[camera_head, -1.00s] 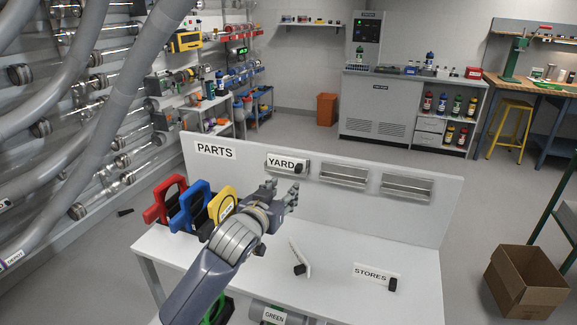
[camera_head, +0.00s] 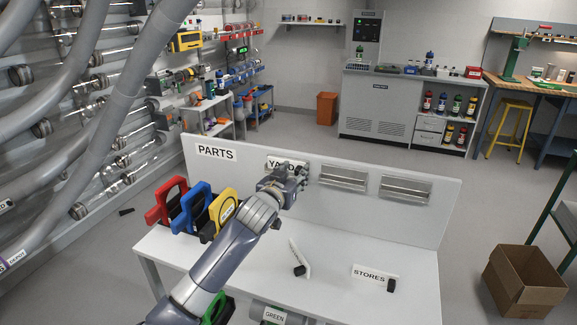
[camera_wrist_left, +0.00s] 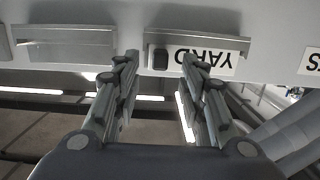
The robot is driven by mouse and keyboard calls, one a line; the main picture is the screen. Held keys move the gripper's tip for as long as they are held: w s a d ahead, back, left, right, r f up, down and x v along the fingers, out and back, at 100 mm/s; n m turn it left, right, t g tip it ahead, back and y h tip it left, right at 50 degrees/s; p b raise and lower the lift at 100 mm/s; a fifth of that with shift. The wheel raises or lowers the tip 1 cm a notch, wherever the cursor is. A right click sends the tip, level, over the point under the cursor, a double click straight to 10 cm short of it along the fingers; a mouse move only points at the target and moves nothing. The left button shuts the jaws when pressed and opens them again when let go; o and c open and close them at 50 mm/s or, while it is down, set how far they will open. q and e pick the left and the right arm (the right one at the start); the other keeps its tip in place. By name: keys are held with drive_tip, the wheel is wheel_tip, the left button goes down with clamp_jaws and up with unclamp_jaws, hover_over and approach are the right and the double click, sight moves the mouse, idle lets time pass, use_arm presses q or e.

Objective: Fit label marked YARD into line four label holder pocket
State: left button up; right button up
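The white YARD label (camera_head: 279,163) sits in a holder on the upright back panel of the white bench, right of the PARTS label (camera_head: 216,153). In the left wrist view the YARD label (camera_wrist_left: 203,60) appears upside down, with its black knob (camera_wrist_left: 160,60) at one end. My left gripper (camera_head: 300,172) is in front of it, partly hiding it. In the left wrist view its fingers (camera_wrist_left: 158,72) are apart, on either side of the knob; contact is not visible. My right gripper is not in view. I cannot tell which pocket belongs to line four.
Two empty holders (camera_head: 343,178) (camera_head: 406,188) are on the panel to the right. Grey hoses (camera_head: 110,120) hang at the left.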

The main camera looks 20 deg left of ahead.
use_arm(q)
drive_tip(key=shift+w+f, duration=0.25)
drive_tip(key=shift+w, duration=1.05)
drive_tip(key=shift+c, duration=0.5)
drive_tip(key=shift+d, duration=0.1)
clamp_jaws()
drive_tip(key=shift+r, duration=0.1)
